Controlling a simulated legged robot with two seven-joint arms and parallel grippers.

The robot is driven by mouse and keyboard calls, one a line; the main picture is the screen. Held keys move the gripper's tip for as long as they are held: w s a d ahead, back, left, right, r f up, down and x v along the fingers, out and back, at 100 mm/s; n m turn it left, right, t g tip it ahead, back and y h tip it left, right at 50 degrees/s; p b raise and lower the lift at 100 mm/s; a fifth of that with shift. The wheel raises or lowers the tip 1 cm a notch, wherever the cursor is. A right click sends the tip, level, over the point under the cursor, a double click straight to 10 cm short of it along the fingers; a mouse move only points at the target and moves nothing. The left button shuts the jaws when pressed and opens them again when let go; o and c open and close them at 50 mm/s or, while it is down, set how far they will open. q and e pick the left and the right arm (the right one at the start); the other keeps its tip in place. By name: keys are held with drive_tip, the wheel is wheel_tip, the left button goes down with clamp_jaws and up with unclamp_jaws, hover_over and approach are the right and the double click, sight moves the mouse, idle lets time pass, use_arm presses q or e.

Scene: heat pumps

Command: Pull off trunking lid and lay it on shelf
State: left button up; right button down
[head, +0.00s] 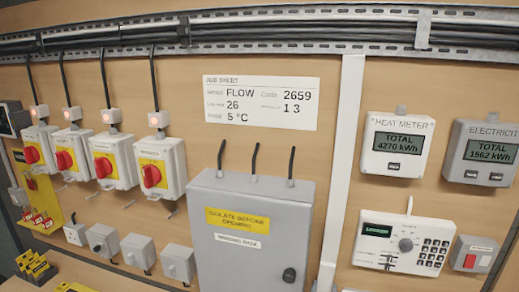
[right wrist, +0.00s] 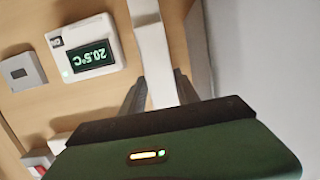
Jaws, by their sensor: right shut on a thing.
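The white trunking lid (head: 342,160) is a long narrow upright strip on the wooden board, right of the grey isolator box. It runs from below the metal cable tray down past the bottom edge of the head view. In the right wrist view the white strip (right wrist: 150,50) passes between the two dark fingers of my right gripper (right wrist: 161,92), which is shut on it. Its held part is partly hidden by my gripper's green body. No gripper shows clearly in the head view. My left gripper is out of view. I cannot make out a clear shelf for the lid.
The grey isolator box (head: 248,225) stands close left of the strip. A heat meter (head: 397,143), an electricity meter (head: 484,152) and a keypad panel (head: 403,243) are on its right. Red rotary switches (head: 152,176) line the left. A thermostat (right wrist: 85,45) shows in the right wrist view.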

drive_tip(key=shift+v, duration=1)
drive_tip(key=s, duration=0.1)
drive_tip(key=s+a, duration=0.1)
drive_tip(key=s, duration=0.3)
drive_tip(key=shift+a+f, duration=0.1)
drive_tip(key=shift+a, duration=0.2)
drive_tip(key=shift+w, duration=0.1)
